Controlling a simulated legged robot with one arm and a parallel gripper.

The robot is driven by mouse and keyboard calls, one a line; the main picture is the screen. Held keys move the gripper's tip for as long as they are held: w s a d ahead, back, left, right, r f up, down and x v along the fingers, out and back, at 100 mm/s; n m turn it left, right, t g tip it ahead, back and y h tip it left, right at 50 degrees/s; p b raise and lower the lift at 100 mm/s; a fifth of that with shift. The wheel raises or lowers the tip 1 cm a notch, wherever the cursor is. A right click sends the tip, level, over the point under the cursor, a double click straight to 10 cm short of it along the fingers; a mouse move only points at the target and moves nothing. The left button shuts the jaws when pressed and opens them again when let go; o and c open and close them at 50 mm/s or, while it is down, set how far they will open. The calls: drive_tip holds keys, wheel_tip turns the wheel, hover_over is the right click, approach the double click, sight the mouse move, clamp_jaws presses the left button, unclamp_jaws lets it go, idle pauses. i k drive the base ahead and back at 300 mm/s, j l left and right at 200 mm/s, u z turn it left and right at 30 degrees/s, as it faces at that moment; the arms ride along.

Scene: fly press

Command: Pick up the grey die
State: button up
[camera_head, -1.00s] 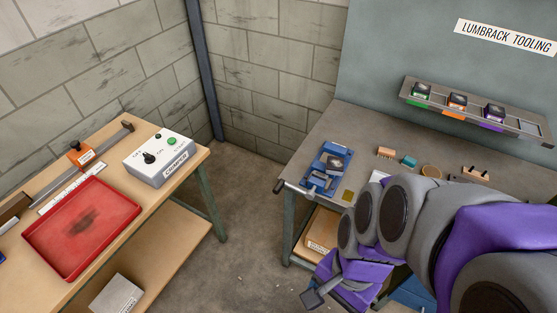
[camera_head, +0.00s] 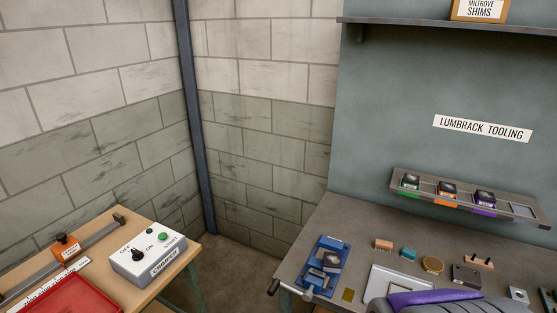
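Three dark dies sit in the sloped tooling rack (camera_head: 425,203) on the right wall: one over a green label (camera_head: 410,181), one over orange (camera_head: 447,188), one over purple (camera_head: 485,196). The fourth slot (camera_head: 521,210) is empty, with a pale floor. Another dark grey block, like the rack dies in look, sits in the blue fixture (camera_head: 329,243) on the right bench; this block (camera_head: 331,262) may be the grey die, but its label cannot be read. My gripper is out of view; only part of my purple and grey arm shows at the bottom right.

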sight(332, 262)
drive_tip(key=i+u, duration=0.55)
drive_tip(key=u, duration=0.15)
